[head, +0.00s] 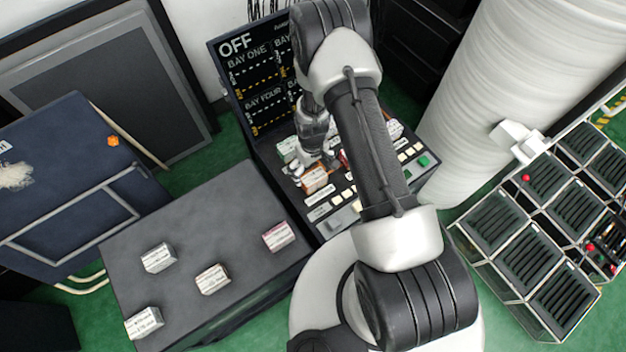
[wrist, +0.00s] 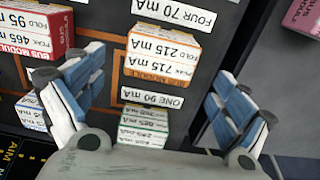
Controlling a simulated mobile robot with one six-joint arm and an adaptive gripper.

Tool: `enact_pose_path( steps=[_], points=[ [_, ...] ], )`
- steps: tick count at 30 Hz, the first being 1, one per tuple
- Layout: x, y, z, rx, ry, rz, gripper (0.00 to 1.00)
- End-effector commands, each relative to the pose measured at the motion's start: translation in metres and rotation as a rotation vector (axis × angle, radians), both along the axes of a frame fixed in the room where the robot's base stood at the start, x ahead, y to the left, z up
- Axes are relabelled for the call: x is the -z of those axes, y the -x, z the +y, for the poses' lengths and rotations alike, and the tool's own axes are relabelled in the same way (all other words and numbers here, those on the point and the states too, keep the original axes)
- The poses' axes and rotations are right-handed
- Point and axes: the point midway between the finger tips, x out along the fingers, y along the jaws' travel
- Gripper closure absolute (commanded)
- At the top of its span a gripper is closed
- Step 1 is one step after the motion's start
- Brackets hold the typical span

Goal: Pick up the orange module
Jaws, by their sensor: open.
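The orange module (wrist: 160,58), a white-labelled block with orange edges reading "FOLD 215 mA, PEAK 715 mA", sits in an orange-outlined bay in the wrist view. It also shows on the console in the head view (head: 315,179). My gripper (wrist: 158,72) is open, its blue-padded fingers on the left and right, with the module ahead between them and not visibly touching it. My gripper (head: 314,164) is close above the console in the head view. A green module (wrist: 143,126) stands nearer the gripper's palm, below the "ONE 90 mA" label.
The console's upright panel (head: 258,75) reads "OFF". Several modules lie on a grey table (head: 205,230) at left, with clear surface between them.

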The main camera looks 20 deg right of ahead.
Motion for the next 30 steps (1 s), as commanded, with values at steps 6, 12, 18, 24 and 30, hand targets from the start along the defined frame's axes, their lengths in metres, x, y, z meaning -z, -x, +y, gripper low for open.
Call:
enact_pose_path(
  steps=[6, 12, 18, 24, 30],
  points=[
    [0.015, 0.002, -0.001, 0.0, 0.0, 0.0, 0.06],
    [0.046, 0.006, -0.002, 0.0, 0.0, 0.0, 0.06],
    [0.054, 0.005, -0.001, 0.0, -0.001, -0.002, 0.06],
    [0.053, 0.005, -0.001, 0.0, -0.001, -0.002, 0.12],
    [0.053, 0.006, -0.001, 0.0, 0.0, -0.001, 0.25]
  ],
)
